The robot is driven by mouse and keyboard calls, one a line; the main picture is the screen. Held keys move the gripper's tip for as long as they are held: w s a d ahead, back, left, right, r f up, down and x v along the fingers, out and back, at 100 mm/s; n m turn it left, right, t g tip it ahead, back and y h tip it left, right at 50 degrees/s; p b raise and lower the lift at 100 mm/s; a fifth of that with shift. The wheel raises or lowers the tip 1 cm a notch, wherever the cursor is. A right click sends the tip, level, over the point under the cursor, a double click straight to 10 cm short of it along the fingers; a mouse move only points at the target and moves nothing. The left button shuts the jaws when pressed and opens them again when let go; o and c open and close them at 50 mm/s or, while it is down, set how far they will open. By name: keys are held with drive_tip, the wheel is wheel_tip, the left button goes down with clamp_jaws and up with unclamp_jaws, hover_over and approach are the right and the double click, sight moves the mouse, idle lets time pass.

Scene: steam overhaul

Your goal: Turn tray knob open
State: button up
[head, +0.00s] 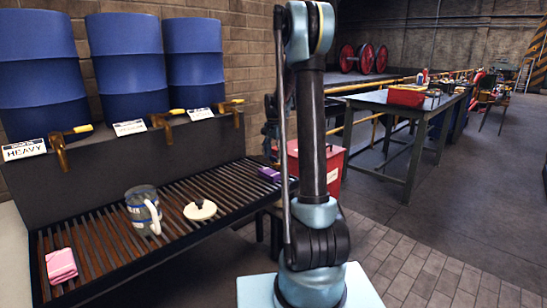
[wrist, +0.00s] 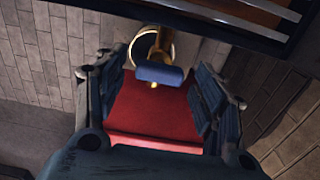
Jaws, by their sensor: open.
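In the wrist view, a small blue-grey knob (wrist: 160,74) sits on a brass valve body (wrist: 153,47) below the dark tray edge (wrist: 225,20). My gripper (wrist: 158,90) is open, with one finger on each side of the picture and the knob between them towards the tips. The knob looks clear of both fingers; whether either touches it I cannot tell. In the head view, the slatted tray (head: 110,235) stands at the left. My arm rises in the middle there, and I cannot make out the knob or the gripper clearly.
A red box (wrist: 150,108) stands on the floor beneath the knob. On the tray are a mug (head: 143,208), a round white lid (head: 200,210), a pink cloth (head: 61,265) and a purple block (head: 269,174). Blue drums (head: 125,65) stand behind; a workbench (head: 400,105) is at right.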

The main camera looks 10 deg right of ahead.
drive_tip(key=shift+c, duration=0.3)
drive_tip(key=c, duration=1)
drive_tip(key=n, duration=0.3)
drive_tip(key=shift+n, duration=0.4)
drive_tip(key=n, duration=0.4)
drive_tip(key=shift+n, duration=0.3)
drive_tip(key=n, duration=0.4)
drive_tip(key=shift+w+n, duration=0.1)
drive_tip(key=shift+n, duration=2.4)
